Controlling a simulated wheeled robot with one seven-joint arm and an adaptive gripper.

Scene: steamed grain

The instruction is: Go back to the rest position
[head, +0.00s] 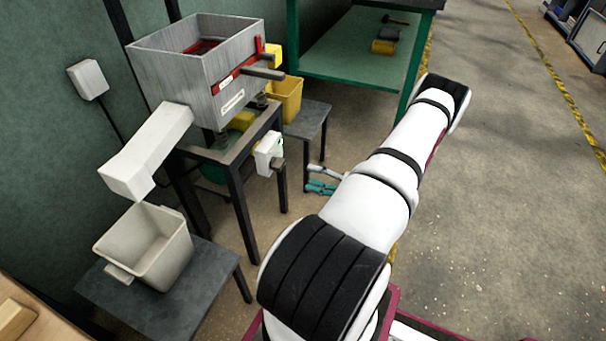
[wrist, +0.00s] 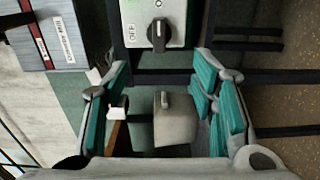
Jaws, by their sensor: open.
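In the head view, my gripper (head: 322,183) shows its teal finger pads beyond my white arm, low beside the machine's stand. In the wrist view, the teal-padded fingers of my gripper (wrist: 160,90) are spread wide with nothing held between them. A white switch box (wrist: 157,25) with a dark knob and an OFF label is ahead of the fingers, apart from them. In the head view this small white switch box (head: 268,152) is on the machine's stand, left of my gripper. A grey block-like thing (wrist: 175,122) shows between the fingers; I cannot tell what it is.
The grey metal hopper machine (head: 190,85) stands on a dark frame with a white chute (head: 150,155). A white bin (head: 145,250) is on a low stool below it. A yellow bin (head: 286,97) and a green-topped bench (head: 355,50) are behind. The floor (head: 500,190) at right is clear.

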